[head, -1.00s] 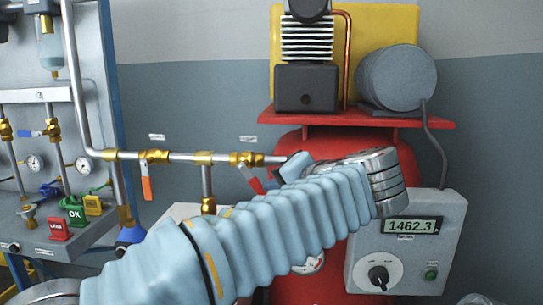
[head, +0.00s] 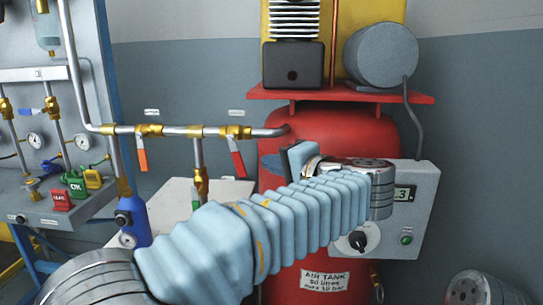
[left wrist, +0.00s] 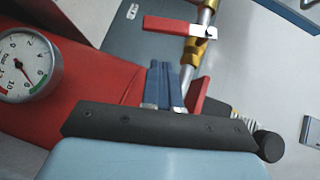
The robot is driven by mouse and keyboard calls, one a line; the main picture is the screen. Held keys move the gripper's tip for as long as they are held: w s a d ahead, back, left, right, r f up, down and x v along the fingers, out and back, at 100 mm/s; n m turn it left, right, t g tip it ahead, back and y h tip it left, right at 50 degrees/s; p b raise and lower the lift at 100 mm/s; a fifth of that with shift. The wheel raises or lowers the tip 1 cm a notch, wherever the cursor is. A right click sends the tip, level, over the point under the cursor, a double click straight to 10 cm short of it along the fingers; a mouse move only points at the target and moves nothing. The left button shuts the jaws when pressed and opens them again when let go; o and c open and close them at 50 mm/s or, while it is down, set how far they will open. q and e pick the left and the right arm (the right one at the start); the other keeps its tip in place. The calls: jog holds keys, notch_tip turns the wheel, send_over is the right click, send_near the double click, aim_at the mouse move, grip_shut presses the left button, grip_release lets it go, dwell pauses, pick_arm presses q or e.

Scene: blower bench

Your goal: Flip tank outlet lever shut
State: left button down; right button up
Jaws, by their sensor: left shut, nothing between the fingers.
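The tank outlet lever (head: 237,158) is red. In the head view it hangs steeply down, leaning a little right, from a brass valve (head: 235,132) at the right of the horizontal pipe, beside the red tank. In the left wrist view a red lever (left wrist: 172,25) sticks out sideways from brass fittings, beyond the fingertips. My left gripper (head: 268,160) is just right of the lever, in front of the tank, with a visible gap between them. Its fingers are shut and empty in the left wrist view (left wrist: 162,70). My right gripper is out of view.
The red tank (head: 345,135) stands behind my left arm, carrying the compressor (head: 292,65). A pressure gauge (left wrist: 27,68) shows in the left wrist view. A grey control box (head: 415,190) is at the right. An orange lever (head: 142,155) hangs further left on the pipe.

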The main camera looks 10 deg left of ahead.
pick_arm(q)
jog(key=v, duration=1)
jog(key=shift+b, duration=0.45)
jog(key=shift+r, duration=0.15)
